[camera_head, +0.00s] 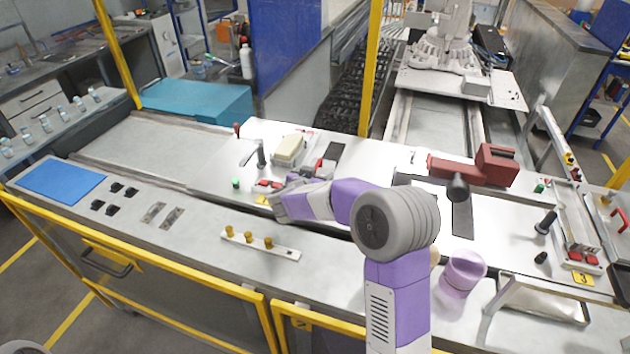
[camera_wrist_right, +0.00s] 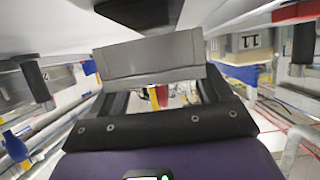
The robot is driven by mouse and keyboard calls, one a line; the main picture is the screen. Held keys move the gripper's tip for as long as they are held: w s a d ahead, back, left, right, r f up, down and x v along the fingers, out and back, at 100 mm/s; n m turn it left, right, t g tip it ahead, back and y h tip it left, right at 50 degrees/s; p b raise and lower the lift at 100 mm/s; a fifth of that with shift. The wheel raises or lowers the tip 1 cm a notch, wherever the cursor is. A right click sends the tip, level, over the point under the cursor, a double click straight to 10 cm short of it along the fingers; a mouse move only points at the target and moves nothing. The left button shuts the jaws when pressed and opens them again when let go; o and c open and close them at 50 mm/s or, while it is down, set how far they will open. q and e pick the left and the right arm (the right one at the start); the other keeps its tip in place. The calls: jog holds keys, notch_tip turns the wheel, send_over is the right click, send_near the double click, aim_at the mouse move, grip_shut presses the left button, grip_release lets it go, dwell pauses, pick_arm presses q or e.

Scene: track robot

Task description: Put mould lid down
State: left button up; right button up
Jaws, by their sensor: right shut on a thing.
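My right arm reaches left over the workbench (camera_head: 330,225), with its gripper (camera_head: 287,203) low beside the red clamp parts. In the right wrist view the jaws (camera_wrist_right: 155,75) are at a grey block (camera_wrist_right: 150,58) that spans both fingers. A dark part (camera_wrist_right: 140,12) shows just above that block. The head view hides the held thing behind the gripper, and I cannot tell for sure that it is the mould lid. A cream block (camera_head: 289,149) sits on the bench just behind the gripper. My left gripper is not in view.
A dark red fixture (camera_head: 480,166) stands on the bench at right. A black upright handle (camera_head: 261,154) is left of the cream block. A strip with brass pegs (camera_head: 260,245) lies in front. A blue mat (camera_head: 62,181) is far left, and a yellow rail (camera_head: 150,262) edges the bench.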

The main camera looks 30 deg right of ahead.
jog(key=shift+f, duration=0.95)
jog(key=o, duration=1.4)
jog(key=shift+f, duration=0.1)
jog(key=shift+c, duration=0.2)
jog(key=shift+a+r, duration=0.2)
jog(key=b+v, duration=0.1)
jog(key=v, duration=1)
jog(key=shift+s+a+r+b, duration=0.15)
jog(key=shift+s+b, duration=0.15)
jog(key=shift+b, duration=0.05)
